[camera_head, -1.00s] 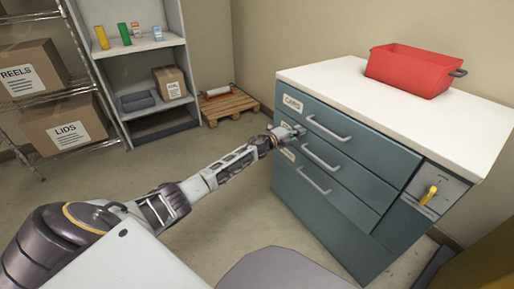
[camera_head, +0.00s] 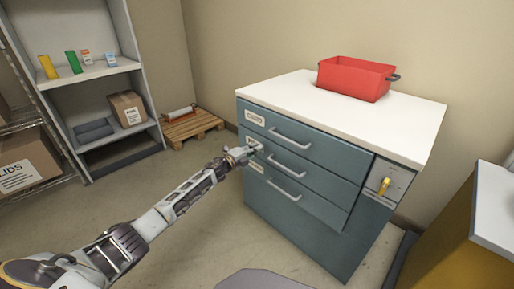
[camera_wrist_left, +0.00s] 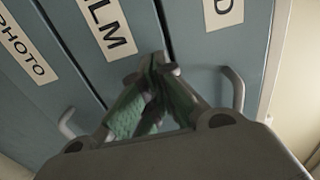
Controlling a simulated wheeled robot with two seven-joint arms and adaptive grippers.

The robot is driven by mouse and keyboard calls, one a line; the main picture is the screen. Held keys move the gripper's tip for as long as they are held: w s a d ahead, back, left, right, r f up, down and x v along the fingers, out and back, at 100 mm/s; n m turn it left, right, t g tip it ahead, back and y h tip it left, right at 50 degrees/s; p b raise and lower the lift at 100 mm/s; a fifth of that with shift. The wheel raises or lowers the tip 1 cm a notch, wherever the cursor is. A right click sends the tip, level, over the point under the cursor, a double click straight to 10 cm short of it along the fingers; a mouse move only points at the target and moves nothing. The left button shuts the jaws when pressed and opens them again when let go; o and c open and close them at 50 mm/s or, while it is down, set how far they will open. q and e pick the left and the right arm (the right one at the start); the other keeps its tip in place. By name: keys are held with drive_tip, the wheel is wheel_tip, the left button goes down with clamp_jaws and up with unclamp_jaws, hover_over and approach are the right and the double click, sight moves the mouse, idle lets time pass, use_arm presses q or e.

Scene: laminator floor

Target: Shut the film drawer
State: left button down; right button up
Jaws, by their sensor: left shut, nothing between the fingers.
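The film drawer (camera_head: 325,183) is the middle of the stacked drawers in the teal cabinet. Its front looks about level with its neighbours; a small gap would be hard to tell. My left gripper (camera_head: 249,153) is at the left end of this front, over its label and left of its bar handle (camera_head: 288,166). In the left wrist view the shut, empty fingers (camera_wrist_left: 158,66) point at the film drawer (camera_wrist_left: 78,35), near its seam with the card drawer (camera_wrist_left: 195,45). Whether the tips touch the front cannot be told. My right gripper is out of view.
The card drawer (camera_head: 310,145) is above and the photo drawer (camera_head: 312,205) below, each with a bar handle. A red bin (camera_head: 352,80) stands on the white cabinet top (camera_head: 270,90). A yellow-sided unit (camera_head: 465,245) stands at right. Open floor lies left of the cabinet.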

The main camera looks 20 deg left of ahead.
use_arm(q)
drive_tip(key=p+v, duration=0.2)
drive_tip(key=v, duration=0.7)
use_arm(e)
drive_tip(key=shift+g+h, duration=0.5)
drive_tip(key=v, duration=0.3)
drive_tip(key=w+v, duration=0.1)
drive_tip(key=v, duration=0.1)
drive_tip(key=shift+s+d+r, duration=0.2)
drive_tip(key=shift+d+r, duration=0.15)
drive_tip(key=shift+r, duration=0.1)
use_arm(q)
drive_tip(key=shift+r, duration=0.1)
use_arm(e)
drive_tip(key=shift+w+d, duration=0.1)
use_arm(q)
drive_tip(key=shift+d, duration=0.15)
